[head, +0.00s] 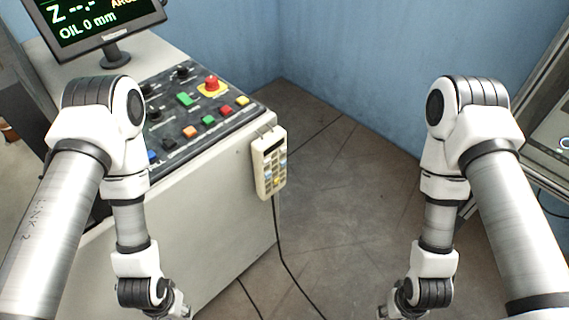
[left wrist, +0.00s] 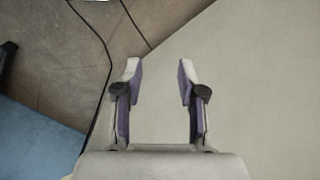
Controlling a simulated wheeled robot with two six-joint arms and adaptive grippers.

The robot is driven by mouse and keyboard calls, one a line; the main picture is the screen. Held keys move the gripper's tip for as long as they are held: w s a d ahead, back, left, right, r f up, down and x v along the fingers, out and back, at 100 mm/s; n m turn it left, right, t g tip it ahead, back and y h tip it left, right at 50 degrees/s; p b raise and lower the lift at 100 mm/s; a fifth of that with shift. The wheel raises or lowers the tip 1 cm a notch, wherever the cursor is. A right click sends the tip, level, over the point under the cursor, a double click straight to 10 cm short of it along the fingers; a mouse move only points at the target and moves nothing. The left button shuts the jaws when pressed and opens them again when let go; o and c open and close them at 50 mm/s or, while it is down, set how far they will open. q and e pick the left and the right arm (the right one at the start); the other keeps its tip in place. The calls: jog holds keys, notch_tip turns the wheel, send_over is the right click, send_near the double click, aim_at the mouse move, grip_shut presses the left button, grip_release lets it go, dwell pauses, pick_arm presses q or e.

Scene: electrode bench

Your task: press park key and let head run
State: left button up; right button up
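The control panel (head: 168,112) on the grey cabinet at left carries several coloured keys, black knobs and a red emergency button (head: 211,86) on a yellow base. A beige handheld pendant (head: 269,162) with small coloured keys hangs on the cabinet's right end. I cannot read which key is marked park. My left gripper (left wrist: 159,70) is open and empty in the left wrist view, over the plain cabinet side and floor. In the head view it is low in front of the cabinet, below the panel. My right gripper (head: 385,310) is mostly cut off at the bottom edge, apart from everything.
A monitor (head: 92,20) showing a Z readout and "OIL 0 mm" stands behind the panel. The pendant's black cable (head: 279,238) runs down to the floor. A blue wall (head: 350,60) is behind. A grey machine (head: 550,130) stands at right.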

pick_arm(q)
jog(key=shift+c, duration=0.3)
grip_shut()
dwell(0.8)
